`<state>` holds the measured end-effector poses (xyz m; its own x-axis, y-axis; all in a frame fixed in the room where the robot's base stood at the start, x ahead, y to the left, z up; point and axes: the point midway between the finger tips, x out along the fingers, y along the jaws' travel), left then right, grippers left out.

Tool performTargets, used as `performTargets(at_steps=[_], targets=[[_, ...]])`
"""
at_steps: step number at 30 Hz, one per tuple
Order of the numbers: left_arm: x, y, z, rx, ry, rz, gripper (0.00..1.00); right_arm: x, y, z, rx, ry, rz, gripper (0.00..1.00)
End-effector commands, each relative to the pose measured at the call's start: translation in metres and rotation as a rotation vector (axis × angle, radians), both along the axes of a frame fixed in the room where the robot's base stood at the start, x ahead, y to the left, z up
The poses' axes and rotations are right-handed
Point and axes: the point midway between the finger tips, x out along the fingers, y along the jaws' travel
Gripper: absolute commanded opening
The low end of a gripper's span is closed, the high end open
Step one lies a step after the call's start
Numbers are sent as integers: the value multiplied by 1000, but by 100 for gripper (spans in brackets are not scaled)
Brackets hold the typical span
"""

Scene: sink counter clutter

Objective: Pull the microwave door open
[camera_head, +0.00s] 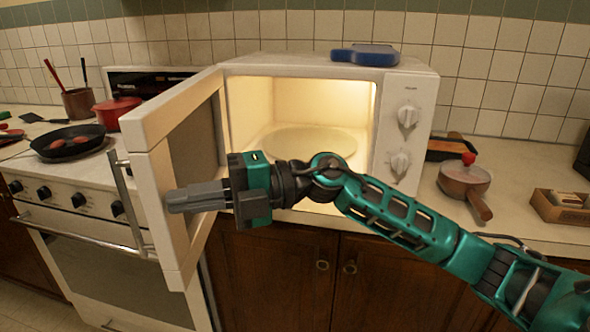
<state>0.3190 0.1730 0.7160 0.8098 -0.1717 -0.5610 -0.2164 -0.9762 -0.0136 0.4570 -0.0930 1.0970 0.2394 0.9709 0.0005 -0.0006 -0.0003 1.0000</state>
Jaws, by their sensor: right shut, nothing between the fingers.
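The white microwave (405,90) stands on the counter with its lit interior and glass turntable (310,142) showing. Its door (160,130) is swung wide open to the left, out past the counter's front edge. My right gripper (178,201) is shut and empty, pointing left. In the picture it overlaps the door's inner face; I cannot tell whether it touches it. My right arm comes in from the lower right and crosses in front of the microwave's opening, hiding part of its lower edge. My left gripper is not in view.
A stove (70,228) stands left, with a frying pan (65,143) and red pot (116,110) on top. A blue object (365,55) lies on the microwave. A lidded saucepan (464,181) and a wooden box (562,206) sit on the right counter.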

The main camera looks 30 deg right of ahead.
Motion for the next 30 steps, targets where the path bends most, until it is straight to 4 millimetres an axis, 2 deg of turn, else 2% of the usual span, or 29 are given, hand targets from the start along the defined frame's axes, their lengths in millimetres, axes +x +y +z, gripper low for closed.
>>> performTargets(at_steps=[6, 18, 30], targets=[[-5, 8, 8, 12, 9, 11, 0, 10, 21, 4, 1, 1, 1, 0], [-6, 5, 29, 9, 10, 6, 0, 32, 57, 2, 0, 0, 0, 0], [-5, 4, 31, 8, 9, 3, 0, 35, 62, 0, -1, 1, 0, 0]])
